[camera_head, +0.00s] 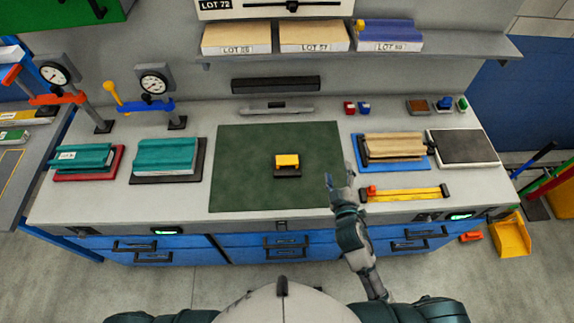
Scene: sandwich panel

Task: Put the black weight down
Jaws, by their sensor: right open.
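A small black block with a yellow top (287,161) sits on the dark green mat (240,190) in the middle of the bench; it looks like the black weight. My right gripper (339,175) is open and empty by the right edge of the mat, to the right of the block and apart from it. My left gripper is out of view.
Teal panels (165,157) lie on plates at the left, near two dial gauges (153,84). A tan panel (394,147), a dark slab (463,147) and a yellow bar (412,194) lie at the right. The mat around the block is clear.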

